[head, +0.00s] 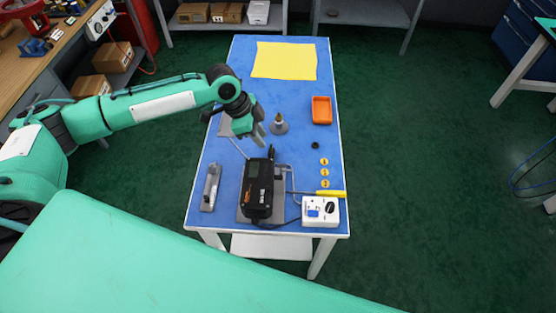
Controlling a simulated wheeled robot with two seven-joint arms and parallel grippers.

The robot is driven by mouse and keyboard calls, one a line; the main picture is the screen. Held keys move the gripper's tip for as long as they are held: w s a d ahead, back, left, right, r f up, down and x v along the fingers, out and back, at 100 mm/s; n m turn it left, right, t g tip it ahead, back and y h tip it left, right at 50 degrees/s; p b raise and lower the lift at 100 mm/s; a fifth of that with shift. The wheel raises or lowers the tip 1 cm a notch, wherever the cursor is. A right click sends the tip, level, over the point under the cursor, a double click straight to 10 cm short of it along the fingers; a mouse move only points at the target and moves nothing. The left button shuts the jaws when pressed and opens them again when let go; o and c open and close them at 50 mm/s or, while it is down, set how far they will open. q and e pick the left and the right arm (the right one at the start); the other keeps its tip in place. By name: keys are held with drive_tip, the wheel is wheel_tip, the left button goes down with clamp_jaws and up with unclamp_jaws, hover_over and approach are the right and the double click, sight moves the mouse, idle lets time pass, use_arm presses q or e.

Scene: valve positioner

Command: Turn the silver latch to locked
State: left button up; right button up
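A black valve positioner (259,188) with a small display stands on a grey plate near the front of the blue-topped table. I cannot make out a silver latch for certain; a small grey metal fixture (211,187) lies to the left of the positioner, and its parts are too small to read. My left gripper (260,136) points down over the table, behind the positioner and apart from it. Its fingers look empty, but their gap is not clear. My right gripper is not in view.
A white box with a blue switch (320,211) and a yellow-handled screwdriver (331,194) are at the front right. Several yellow discs (324,161), an orange tray (321,110), a grey-based post (279,125) and a yellow sheet (284,60) lie farther back.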

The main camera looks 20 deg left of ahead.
use_arm(q)
drive_tip(key=shift+p+x, duration=1.9)
drive_tip(key=shift+x, duration=4.8)
clamp_jaws()
